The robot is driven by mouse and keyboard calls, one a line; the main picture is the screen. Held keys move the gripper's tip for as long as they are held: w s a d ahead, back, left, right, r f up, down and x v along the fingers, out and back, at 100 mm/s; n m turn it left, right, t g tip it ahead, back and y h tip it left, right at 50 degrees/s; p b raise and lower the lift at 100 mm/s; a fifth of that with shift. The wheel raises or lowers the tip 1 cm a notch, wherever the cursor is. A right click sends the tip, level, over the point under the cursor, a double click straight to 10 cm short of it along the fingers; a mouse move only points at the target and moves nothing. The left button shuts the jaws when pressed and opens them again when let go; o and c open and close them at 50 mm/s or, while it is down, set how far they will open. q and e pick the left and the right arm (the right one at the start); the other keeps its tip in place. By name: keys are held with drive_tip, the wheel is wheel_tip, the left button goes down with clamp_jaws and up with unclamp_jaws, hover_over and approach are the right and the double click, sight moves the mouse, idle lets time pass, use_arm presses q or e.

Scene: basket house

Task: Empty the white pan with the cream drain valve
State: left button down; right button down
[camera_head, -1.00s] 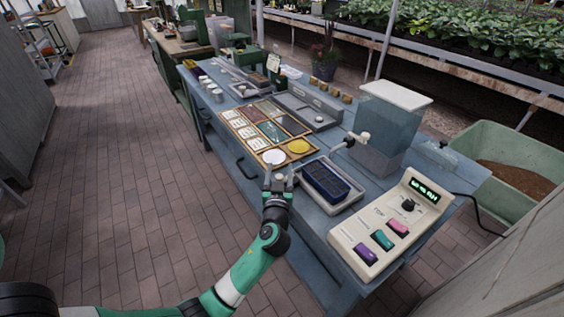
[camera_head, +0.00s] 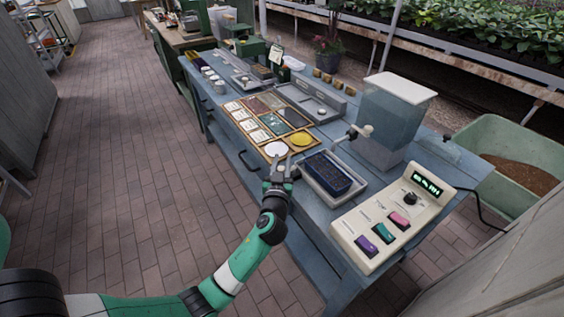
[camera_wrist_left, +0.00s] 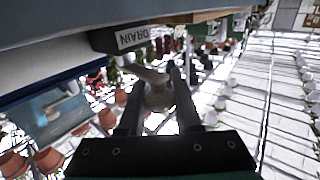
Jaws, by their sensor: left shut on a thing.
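The white pan (camera_head: 312,187) sits on the blue bench with a dark blue celled tray (camera_head: 328,172) inside it. My left gripper (camera_head: 282,167) is at the bench's front edge, just left of the pan. In the left wrist view a cream-grey valve knob (camera_wrist_left: 157,92) lies between the two dark fingers, beside a label reading DRAIN (camera_wrist_left: 133,38). The gripper (camera_wrist_left: 157,95) is shut on this knob. The valve is mostly hidden by the gripper in the head view. My right gripper does not show.
A cream control box (camera_head: 391,216) with coloured switches is to the right. A wooden sectioned tray (camera_head: 272,125) is beyond my gripper. A green tub (camera_head: 513,160) stands far right.

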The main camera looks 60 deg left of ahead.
use_arm(q)
drive_tip(key=shift+a+r+m+t+h+p, duration=0.15)
drive_tip(key=shift+m+t+h+p, duration=0.2)
drive_tip(key=shift+t, duration=0.25)
drive_tip(key=shift+w+m+t+h, duration=0.1)
drive_tip(key=shift+m+t+h, duration=0.15)
drive_tip(key=shift+m+t, duration=0.1)
drive_tip(key=c, duration=0.6)
unclamp_jaws()
